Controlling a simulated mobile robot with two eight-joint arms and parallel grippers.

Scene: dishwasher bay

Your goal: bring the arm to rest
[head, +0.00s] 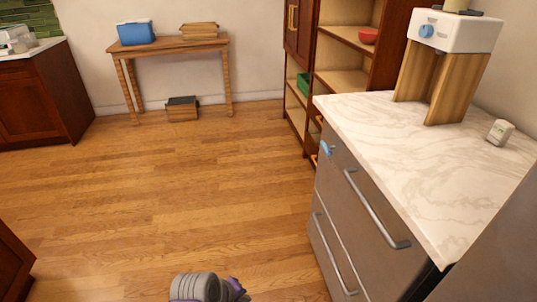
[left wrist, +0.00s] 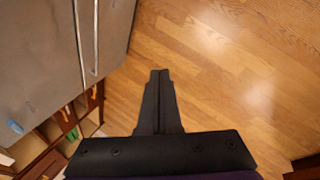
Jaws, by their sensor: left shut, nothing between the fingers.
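My left gripper (left wrist: 159,75) shows in the left wrist view with its two dark fingers together, shut and empty. It points out over the bare wooden floor (left wrist: 215,75), to the right of the grey dishwasher front (left wrist: 50,50), and seems clear of it. In the head view only a grey and purple part of my arm shows at the bottom edge; no gripper fingers are visible there. My right gripper is in neither view.
In the head view, the grey drawer front (head: 350,215) with metal handles stands at right under a marble counter (head: 400,130). A shelf unit (head: 325,75) stands behind it. A wooden table (head: 165,46) is at the back wall. The middle floor (head: 190,190) is clear.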

